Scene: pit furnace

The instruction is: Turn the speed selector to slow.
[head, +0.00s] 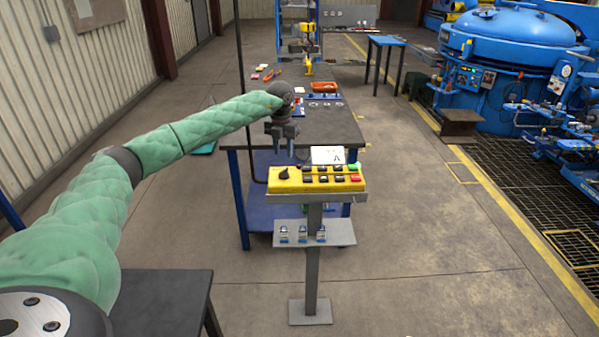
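A yellow control panel (310,187) stands on a grey post in the centre. A black knob (284,174), which looks like the speed selector, is at the left end of its top. Its setting is too small to read. My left gripper (284,153) points down just above and behind the knob in the picture. Its two fingers are apart with nothing between them, and a gap shows between them and the knob. My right gripper is not in view.
Several black, red and green buttons (354,179) fill the panel's right side, with a white card (328,155) behind. A lower grey shelf (341,232) holds several padlocks. A dark workbench (330,130) stands behind.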

